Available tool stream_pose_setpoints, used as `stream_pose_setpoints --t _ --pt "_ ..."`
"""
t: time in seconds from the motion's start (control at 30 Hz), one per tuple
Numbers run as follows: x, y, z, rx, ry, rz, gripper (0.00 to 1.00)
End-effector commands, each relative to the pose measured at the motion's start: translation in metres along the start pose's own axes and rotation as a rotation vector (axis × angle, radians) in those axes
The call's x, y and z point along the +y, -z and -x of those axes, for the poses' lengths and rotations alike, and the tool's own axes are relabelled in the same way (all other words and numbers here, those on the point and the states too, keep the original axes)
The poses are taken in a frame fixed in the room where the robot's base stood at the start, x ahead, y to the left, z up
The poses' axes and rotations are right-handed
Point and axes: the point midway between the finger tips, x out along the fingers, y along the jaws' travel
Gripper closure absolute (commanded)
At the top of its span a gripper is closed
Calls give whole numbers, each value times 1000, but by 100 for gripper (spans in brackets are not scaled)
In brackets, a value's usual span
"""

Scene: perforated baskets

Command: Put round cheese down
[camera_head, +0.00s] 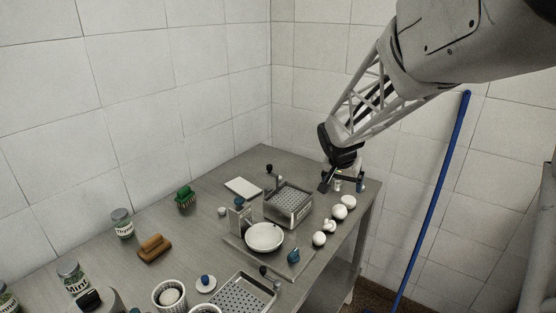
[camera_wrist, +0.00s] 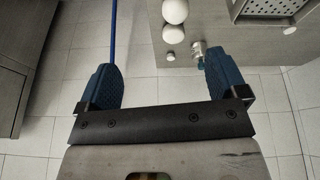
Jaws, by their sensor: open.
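Several round white things stand near the table's right edge, one of them a white ball (camera_head: 348,201) and another just in front of it (camera_head: 339,212). I cannot tell which one is the round cheese. In the wrist view, a large white ball (camera_wrist: 175,11) and a smaller one (camera_wrist: 173,34) lie near the table edge, ahead of my fingers. My gripper (camera_head: 343,181) is open, over the far right corner of the table. In the wrist view my gripper (camera_wrist: 162,72) has nothing between its fingers but floor.
A perforated metal basket (camera_head: 290,205) stands left of the white balls, and a white bowl (camera_head: 264,237) is in front of it. A small jar (camera_wrist: 197,50) stands close to my right finger. A blue pole (camera_head: 436,190) leans beside the table. A white board (camera_head: 243,187) lies farther left.

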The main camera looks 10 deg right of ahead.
Motion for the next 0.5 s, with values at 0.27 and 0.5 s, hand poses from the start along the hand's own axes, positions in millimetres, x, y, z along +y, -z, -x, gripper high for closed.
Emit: stream_pose_setpoints --t 0.27,0.5 --pt "-14 54 -72 20 -25 -115 9" --pt "-21 88 -126 37 -36 -198 9"
